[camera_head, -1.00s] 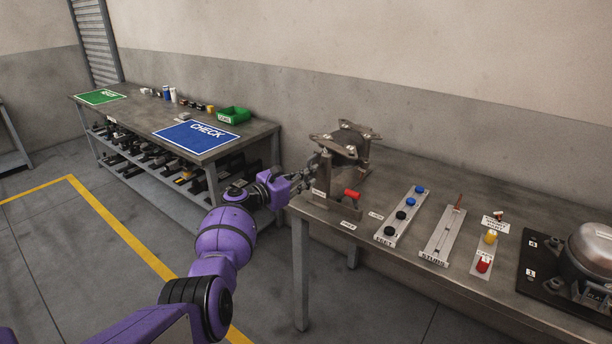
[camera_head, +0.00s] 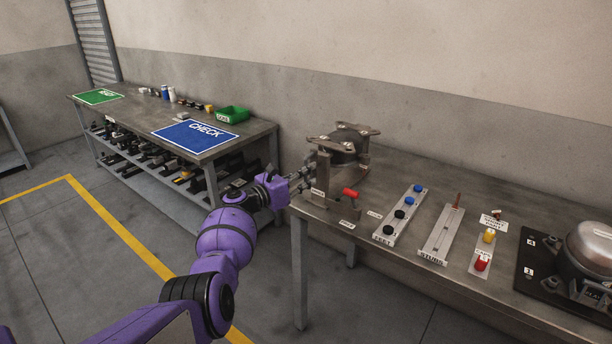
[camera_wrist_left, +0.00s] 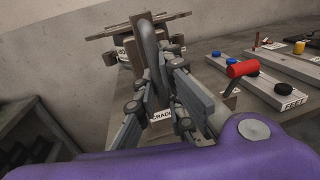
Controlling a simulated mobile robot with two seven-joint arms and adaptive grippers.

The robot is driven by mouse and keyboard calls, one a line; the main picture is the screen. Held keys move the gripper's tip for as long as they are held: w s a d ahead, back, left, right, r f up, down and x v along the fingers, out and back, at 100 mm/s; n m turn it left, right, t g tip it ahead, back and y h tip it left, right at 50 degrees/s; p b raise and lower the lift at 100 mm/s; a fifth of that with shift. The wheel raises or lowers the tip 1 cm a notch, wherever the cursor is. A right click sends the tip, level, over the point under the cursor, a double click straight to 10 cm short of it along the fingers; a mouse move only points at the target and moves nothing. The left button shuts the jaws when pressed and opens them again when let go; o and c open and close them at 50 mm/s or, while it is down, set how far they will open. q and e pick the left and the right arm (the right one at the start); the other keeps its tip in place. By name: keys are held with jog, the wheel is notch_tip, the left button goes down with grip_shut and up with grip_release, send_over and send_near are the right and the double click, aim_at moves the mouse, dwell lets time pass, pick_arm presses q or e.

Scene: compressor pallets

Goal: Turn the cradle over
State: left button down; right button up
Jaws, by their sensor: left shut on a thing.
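The cradle (camera_head: 361,160) stands at the left end of the near bench, a grey-brown metal frame with plates on top and a dark rounded body between its uprights. A red-handled lever (camera_head: 351,193) sticks out at its front. In the left wrist view, the cradle's top plate (camera_wrist_left: 122,32) is behind a grey curved bar (camera_wrist_left: 148,45). My left gripper (camera_head: 304,178) is at the cradle's left side; in the left wrist view its fingers (camera_wrist_left: 160,75) are shut on this bar. The fingers hide part of the cradle and its label. My right gripper is not in view.
Right of the cradle lie a feet strip (camera_head: 398,226) with blue and black pieces, a studs strip (camera_head: 436,243), and yellow and red parts (camera_head: 482,263). A silver compressor (camera_head: 592,250) stands at the far right. A second bench (camera_head: 135,122) is at the back left.

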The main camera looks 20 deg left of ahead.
pick_arm(q)
jog(key=c, duration=1.8)
grip_release()
jog(key=shift+c, duration=0.2)
jog(key=shift+s+a, duration=0.1)
jog(key=v, duration=1.1)
jog(key=shift+s+a, duration=0.25)
jog(key=shift+s, duration=0.1)
